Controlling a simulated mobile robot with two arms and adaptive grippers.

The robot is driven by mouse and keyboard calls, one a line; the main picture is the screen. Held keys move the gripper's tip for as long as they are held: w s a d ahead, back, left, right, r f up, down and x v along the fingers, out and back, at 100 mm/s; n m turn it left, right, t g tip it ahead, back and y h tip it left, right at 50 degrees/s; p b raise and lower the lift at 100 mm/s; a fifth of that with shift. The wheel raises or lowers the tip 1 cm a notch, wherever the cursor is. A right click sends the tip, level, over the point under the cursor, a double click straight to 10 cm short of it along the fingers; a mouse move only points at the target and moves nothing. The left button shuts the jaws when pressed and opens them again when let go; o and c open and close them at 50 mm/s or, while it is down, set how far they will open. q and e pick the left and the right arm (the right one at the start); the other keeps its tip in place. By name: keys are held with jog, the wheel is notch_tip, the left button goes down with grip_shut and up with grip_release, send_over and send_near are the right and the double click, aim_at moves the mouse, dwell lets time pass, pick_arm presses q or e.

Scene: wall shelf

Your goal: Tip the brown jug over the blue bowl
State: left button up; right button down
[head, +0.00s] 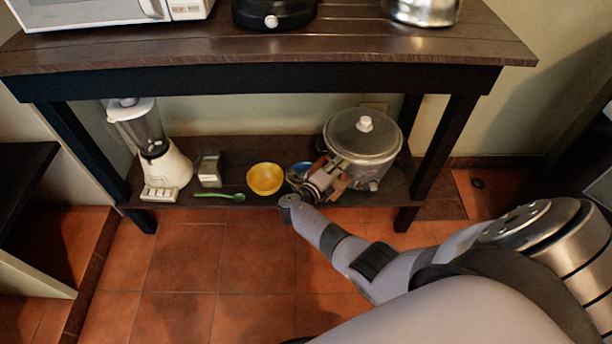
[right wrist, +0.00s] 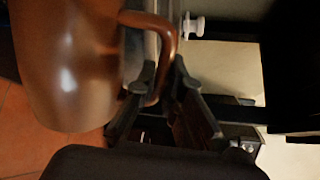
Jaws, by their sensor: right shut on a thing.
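The brown jug (head: 341,182) is at my right gripper (head: 318,180) on the lower shelf level, in front of the large pot. In the right wrist view the jug (right wrist: 66,62) fills the left side, and its handle (right wrist: 166,58) passes between the fingers of my right gripper (right wrist: 160,92), which is shut on it. Only a bit of the blue bowl (head: 302,167) shows in the head view, just behind the gripper. The gripper hides the rest, and the jug's exact tilt is hard to tell. My left gripper is out of view.
On the lower shelf stand a yellow bowl (head: 265,178) left of the gripper, a green spoon (head: 221,196), a small glass-like container (head: 209,170), a white blender (head: 165,165) and a large lidded pot (head: 362,143). The upper shelf top (head: 330,45) overhangs them.

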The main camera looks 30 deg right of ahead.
jog(key=shift+w+a+r+n+g, duration=0.2)
jog(key=shift+w+r+n, duration=0.1)
jog(key=shift+w, duration=0.25)
jog(key=shift+w+a+r+n+g, duration=0.15)
jog(key=shift+w+r+n, duration=0.1)
jog(key=shift+w, duration=0.3)
dwell(0.7)
